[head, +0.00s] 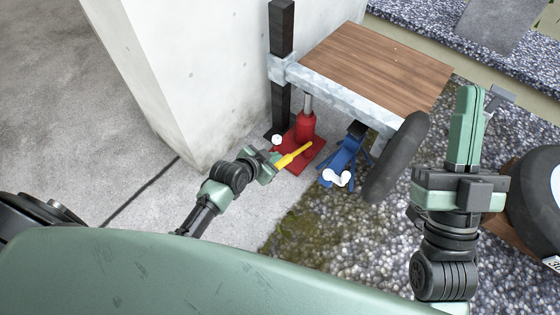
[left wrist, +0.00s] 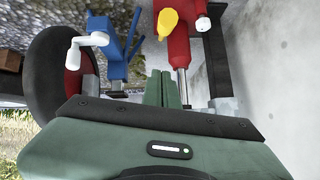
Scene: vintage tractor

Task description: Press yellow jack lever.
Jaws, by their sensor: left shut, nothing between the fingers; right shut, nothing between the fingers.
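The yellow jack lever (head: 294,155) sticks out from the red jack (head: 305,127) toward my left gripper. In the left wrist view the lever (left wrist: 167,22) shows near the top, in front of the red jack body (left wrist: 182,45). My left gripper (head: 273,157) is shut and empty, close to the lever's outer end. In the left wrist view its green fingers (left wrist: 163,88) are together, with the lever beyond their tips; I cannot tell if they touch it. My right gripper (head: 468,92) is shut and empty, away to the right of the trailer.
The jack stands under a wood-topped trailer (head: 375,65) with a metal frame. A blue stand (head: 345,160) with a white handle and a dark wheel (head: 398,155) are to the right. A concrete wall (head: 205,75) is close on the left. A tire (head: 535,200) lies far right.

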